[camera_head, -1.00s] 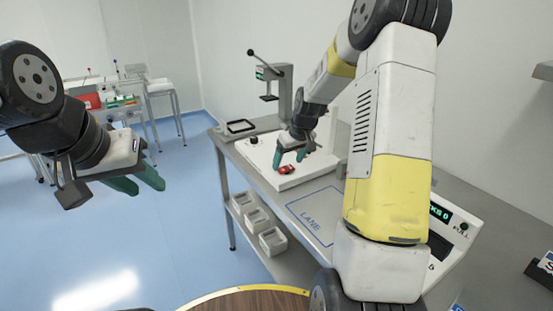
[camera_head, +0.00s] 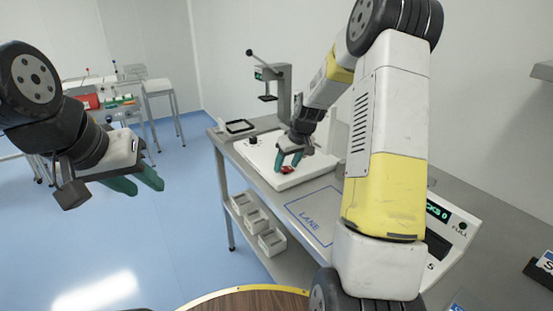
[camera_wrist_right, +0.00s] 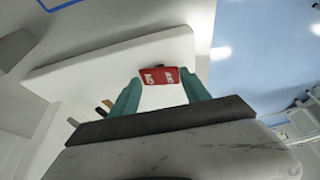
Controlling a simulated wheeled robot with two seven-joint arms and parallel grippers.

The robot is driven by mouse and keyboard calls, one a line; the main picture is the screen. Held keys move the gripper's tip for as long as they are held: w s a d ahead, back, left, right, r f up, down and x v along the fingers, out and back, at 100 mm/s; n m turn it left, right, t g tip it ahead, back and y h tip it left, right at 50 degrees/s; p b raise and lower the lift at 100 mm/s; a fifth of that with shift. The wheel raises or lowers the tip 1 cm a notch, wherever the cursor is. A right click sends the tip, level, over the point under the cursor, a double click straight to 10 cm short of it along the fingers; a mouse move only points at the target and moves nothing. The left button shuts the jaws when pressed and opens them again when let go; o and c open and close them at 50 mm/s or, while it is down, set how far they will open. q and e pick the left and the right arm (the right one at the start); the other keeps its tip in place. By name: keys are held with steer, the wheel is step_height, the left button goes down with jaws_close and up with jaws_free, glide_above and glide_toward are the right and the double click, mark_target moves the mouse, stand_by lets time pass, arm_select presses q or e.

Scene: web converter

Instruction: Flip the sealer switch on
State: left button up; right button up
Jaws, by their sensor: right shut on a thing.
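The red sealer switch (camera_head: 288,170) sits on the flat white sealer base (camera_head: 314,172) on the steel bench. In the right wrist view the red switch (camera_wrist_right: 159,76) shows white lettering, too tilted to read surely. My right gripper (camera_head: 288,163) reaches down to it, its green fingers shut on the switch's two sides. The fingers also frame it in the right wrist view (camera_wrist_right: 160,90). In the head view they hide part of the switch. My left gripper (camera_head: 149,186) hangs empty over the floor at the left, its green fingers apart.
A lever press (camera_head: 275,85) stands at the bench's far end, with a black-rimmed tray (camera_head: 240,126) beside it. A marked lane (camera_head: 309,224) and a display unit (camera_head: 452,228) lie nearer. Several pale bins (camera_head: 272,242) sit on the lower shelf. Blue floor at left is open.

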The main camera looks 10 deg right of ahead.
steer(key=shift+d+f+g+y, duration=0.2)
steer(key=shift+g+y, duration=0.1)
steer(key=shift+y, duration=0.2)
steer(key=shift+r+m+y, duration=0.15)
steer(key=shift+m+y, duration=0.15)
steer(key=shift+y, duration=0.3)
steer(key=o, duration=1.4)
steer(key=shift+d, duration=0.1)
